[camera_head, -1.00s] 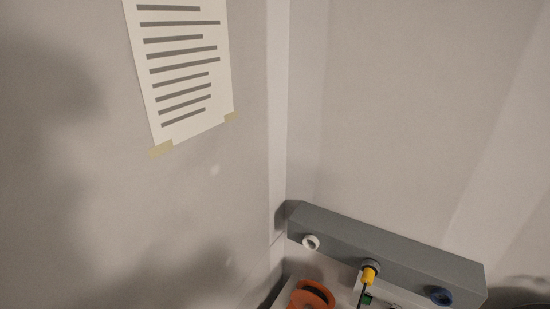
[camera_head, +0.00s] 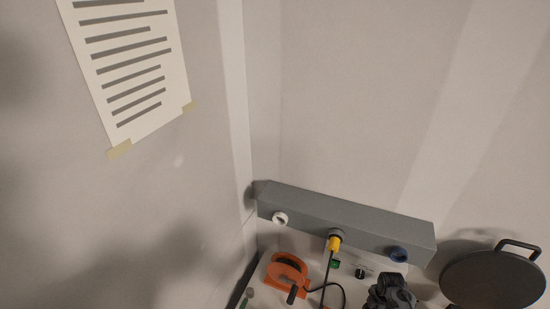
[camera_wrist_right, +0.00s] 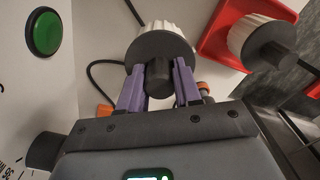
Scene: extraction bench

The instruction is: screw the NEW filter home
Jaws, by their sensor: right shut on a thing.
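In the right wrist view my right gripper (camera_wrist_right: 159,80) has its two purple fingers shut on the dark stem of a filter (camera_wrist_right: 160,45). This filter has a white ribbed body and a round dark cap facing me. A second filter of the same kind (camera_wrist_right: 265,38), white with a dark cap and stem, is at the upper right by a red tray (camera_wrist_right: 217,40). I cannot tell from looks which one is the new filter. The far end of the held filter is cut off, so its seat is hidden. My left gripper is in neither view.
A green button (camera_wrist_right: 44,33) and a dark knob (camera_wrist_right: 46,150) are on the pale panel. In the head view a grey bar (camera_head: 345,215) carries a white, a yellow and a blue fitting. An orange reel (camera_head: 288,268) and a round dark lid (camera_head: 490,280) stand nearby.

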